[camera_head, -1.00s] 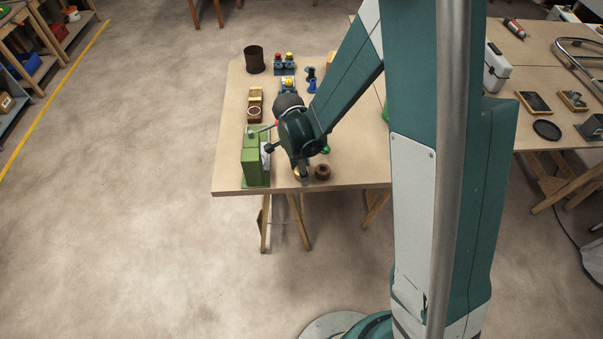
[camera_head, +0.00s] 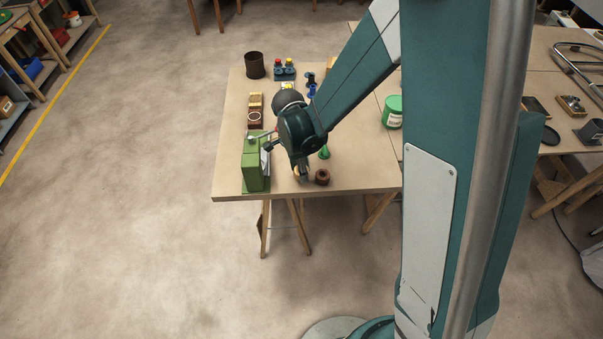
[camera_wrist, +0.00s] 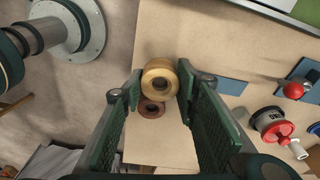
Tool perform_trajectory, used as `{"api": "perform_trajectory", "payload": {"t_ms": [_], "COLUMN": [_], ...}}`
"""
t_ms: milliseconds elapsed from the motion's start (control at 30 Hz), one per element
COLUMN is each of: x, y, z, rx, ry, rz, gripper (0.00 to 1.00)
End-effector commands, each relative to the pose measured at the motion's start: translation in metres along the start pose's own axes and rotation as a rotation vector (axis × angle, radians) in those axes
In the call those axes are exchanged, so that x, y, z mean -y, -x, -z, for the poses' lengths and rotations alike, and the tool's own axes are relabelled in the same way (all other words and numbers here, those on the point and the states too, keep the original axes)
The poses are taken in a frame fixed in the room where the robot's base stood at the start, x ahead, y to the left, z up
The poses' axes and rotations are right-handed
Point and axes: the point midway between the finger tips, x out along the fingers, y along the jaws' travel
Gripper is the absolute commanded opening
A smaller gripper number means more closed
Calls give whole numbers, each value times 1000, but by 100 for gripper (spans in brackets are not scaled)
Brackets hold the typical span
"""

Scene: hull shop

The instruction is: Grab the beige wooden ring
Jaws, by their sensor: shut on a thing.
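The beige wooden ring (camera_wrist: 160,80) sits between my gripper's two fingertips (camera_wrist: 160,87) in the wrist view, with a finger pressed to each side. In the head view the beige ring (camera_head: 299,172) shows only as a small pale patch under my gripper (camera_head: 302,173), near the table's front edge. My gripper is shut on it. I cannot tell whether the ring touches the table. A darker brown ring (camera_head: 322,177) lies just to the right in the head view; in the wrist view this brown ring (camera_wrist: 151,108) is partly covered by the beige one.
A green box-like machine (camera_head: 254,163) stands close to the left. A green object (camera_head: 324,152) is just behind the brown ring. A dark cylinder (camera_head: 255,65) and blue-based pieces (camera_head: 284,70) stand farther back. A green tin (camera_head: 393,112) is to the right. The table's (camera_head: 350,180) front right is bare.

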Motion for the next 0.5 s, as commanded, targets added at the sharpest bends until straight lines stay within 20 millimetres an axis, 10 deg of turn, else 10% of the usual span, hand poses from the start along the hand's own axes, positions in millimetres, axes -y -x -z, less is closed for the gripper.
{"api": "perform_trajectory", "payload": {"t_ms": [500], "x": [0], "y": [59], "z": [7], "rx": [0], "ry": [0], "rz": [0], "gripper": [18]}}
